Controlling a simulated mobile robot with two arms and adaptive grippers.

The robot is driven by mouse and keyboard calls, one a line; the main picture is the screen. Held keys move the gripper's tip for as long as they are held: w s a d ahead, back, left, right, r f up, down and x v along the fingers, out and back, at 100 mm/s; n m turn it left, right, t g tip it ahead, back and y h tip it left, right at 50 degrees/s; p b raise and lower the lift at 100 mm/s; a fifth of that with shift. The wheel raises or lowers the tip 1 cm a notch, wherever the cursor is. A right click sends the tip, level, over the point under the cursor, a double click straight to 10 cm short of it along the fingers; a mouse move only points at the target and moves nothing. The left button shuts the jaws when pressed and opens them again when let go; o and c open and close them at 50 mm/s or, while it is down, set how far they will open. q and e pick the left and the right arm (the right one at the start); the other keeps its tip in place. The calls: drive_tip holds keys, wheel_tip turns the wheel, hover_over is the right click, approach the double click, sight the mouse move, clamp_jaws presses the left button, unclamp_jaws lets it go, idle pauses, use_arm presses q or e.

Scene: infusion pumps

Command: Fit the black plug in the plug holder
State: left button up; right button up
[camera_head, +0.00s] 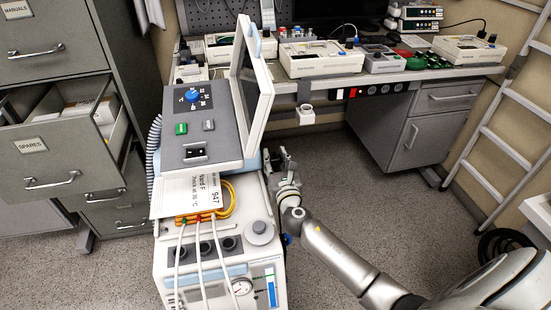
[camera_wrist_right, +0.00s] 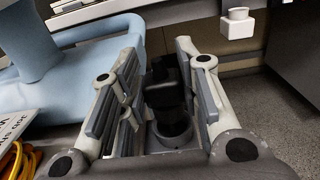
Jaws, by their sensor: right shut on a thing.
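My right gripper (camera_head: 279,160) is beside the right side of the grey and white machine, at the end of my arm. In the right wrist view, the black plug (camera_wrist_right: 164,88) stands between the pads of my right gripper (camera_wrist_right: 162,80), which is shut on it. Its lower part is dark and hard to make out. A small white holder (camera_head: 305,115), which looks like the plug holder, hangs below the desk's front edge, up and to the right of the gripper. It also shows at the top right of the right wrist view (camera_wrist_right: 237,23). My left gripper is not in view.
The machine (camera_head: 200,140), with its tilted screen (camera_head: 250,85), stands just left of the right gripper. The desk (camera_head: 420,72) holds several pump units. The floor (camera_head: 340,180) right of the machine is clear.

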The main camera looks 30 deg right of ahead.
sight(276, 169)
drive_tip(key=shift+f+b, duration=0.75)
drive_tip(key=shift+f, duration=0.05)
drive_tip(key=shift+f, duration=0.1)
drive_tip(key=shift+f+b, duration=0.35)
drive_tip(key=shift+s+f+b, duration=0.1)
drive_tip(key=shift+f+b, duration=0.35)
drive_tip(key=shift+f, duration=0.05)
drive_tip(key=shift+f, duration=0.1)
